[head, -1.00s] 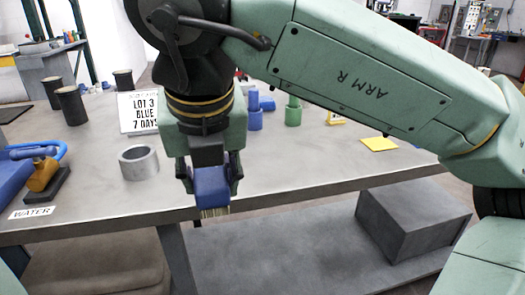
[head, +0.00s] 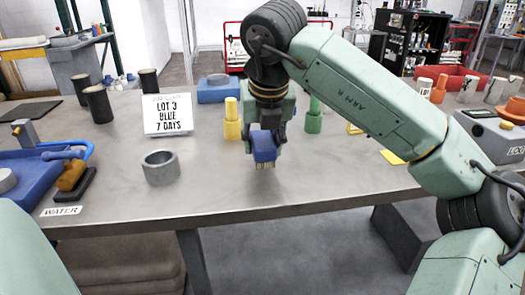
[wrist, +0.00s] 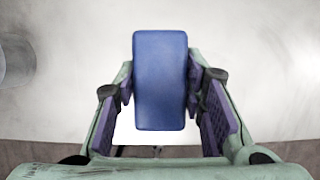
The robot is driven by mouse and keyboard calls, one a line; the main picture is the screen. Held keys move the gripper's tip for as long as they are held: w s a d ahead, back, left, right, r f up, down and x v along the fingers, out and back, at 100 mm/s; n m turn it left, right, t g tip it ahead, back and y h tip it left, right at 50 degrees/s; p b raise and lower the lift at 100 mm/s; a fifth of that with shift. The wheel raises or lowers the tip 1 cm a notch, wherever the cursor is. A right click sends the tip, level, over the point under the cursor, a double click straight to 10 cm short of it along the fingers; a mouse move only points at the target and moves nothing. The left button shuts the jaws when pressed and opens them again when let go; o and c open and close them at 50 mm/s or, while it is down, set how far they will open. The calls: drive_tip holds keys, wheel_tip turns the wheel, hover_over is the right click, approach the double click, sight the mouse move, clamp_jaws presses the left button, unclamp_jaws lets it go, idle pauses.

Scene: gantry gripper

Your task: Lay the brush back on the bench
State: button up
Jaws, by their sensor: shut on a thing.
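The brush (head: 264,146) has a blue body and pale bristles pointing down. My gripper (head: 265,136) is shut on it and holds it upright over the front half of the grey bench (head: 320,180). In the wrist view the blue brush top (wrist: 160,80) sits between the finger pads of my gripper (wrist: 160,95). The bristles are hidden there. I cannot tell whether the bristle tips touch the bench top.
A grey ring (head: 160,168) stands on the bench to the left, with a sign (head: 168,115) behind it. A yellow bottle-like piece (head: 232,120) and a green one (head: 314,116) stand behind my gripper. The bench front to the right is clear.

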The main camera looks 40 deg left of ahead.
wheel_tip(320, 180, down, 3)
drive_tip(key=shift+f, duration=0.1)
drive_tip(key=shift+f, duration=0.35)
drive_tip(key=o, duration=1)
drive_tip(key=shift+r, duration=0.15)
drive_tip(key=shift+r+p, duration=0.2)
drive_tip(key=shift+p, duration=0.1)
drive_tip(key=v, duration=1.2)
drive_tip(key=shift+b, duration=0.45)
drive_tip(key=shift+a, duration=0.1)
